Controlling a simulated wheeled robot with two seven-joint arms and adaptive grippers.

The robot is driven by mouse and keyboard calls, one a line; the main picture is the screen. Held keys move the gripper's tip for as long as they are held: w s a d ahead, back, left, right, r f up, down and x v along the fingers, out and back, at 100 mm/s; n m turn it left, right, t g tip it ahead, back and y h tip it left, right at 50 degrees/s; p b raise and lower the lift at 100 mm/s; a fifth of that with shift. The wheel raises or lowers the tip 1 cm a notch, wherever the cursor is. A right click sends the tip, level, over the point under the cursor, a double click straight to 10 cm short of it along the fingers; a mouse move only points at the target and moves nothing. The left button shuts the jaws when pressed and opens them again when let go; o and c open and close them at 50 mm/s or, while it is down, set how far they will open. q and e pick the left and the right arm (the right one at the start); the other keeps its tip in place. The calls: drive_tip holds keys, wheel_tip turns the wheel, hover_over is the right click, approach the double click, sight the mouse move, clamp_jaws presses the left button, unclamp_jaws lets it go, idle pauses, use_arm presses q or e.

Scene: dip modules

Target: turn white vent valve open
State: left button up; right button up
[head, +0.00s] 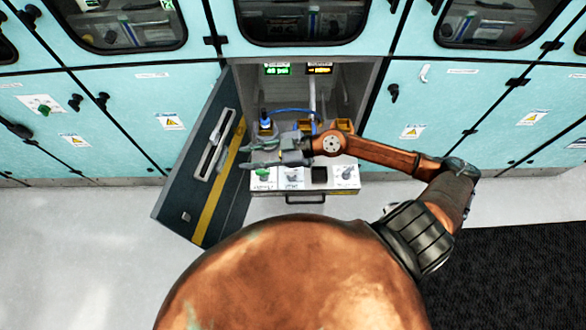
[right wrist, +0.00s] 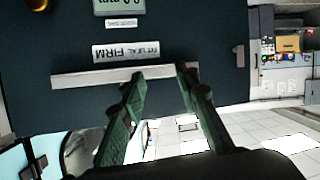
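The front panel of the pulled-out unit (head: 305,188) in the open cabinet bay carries a green knob (head: 262,173), a pale control (head: 292,173) and a whitish knob (head: 347,172). I cannot tell which pale one is the white vent valve, nor how it is turned. My right gripper (head: 246,157) reaches left above the panel's left end, pointing at the open door. In the right wrist view its fingers (right wrist: 158,78) are apart with nothing held, before a dark surface with a pale bar (right wrist: 90,76). My left gripper is out of view.
The dark cabinet door (head: 205,155) stands open at the left with a handle and a yellow stripe. Blue-capped and yellow fittings (head: 265,122) and a blue hose sit inside the bay behind my gripper. Teal cabinets (head: 130,110) flank it. Floor (head: 80,250) is clear at the left.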

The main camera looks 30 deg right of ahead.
drive_tip(key=s+d+f+g+h, duration=0.3)
drive_tip(key=d+f+g+h, duration=0.1)
drive_tip(key=d+f, duration=0.45)
drive_tip(key=m+g+h, duration=0.1)
drive_tip(key=m+h, duration=0.1)
drive_tip(key=h, duration=0.2)
approach(292, 170)
drive_tip(key=f, duration=0.1)
drive_tip(key=b+x, duration=0.1)
drive_tip(key=x, duration=0.6)
drive_tip(key=shift+w+a, duration=0.15)
drive_tip(key=shift+w, duration=0.05)
drive_tip(key=shift+w+a+f, duration=0.1)
drive_tip(key=shift+a+f, duration=0.05)
drive_tip(key=shift+f, duration=0.4)
drive_tip(key=shift+c, duration=0.7)
clamp_jaws()
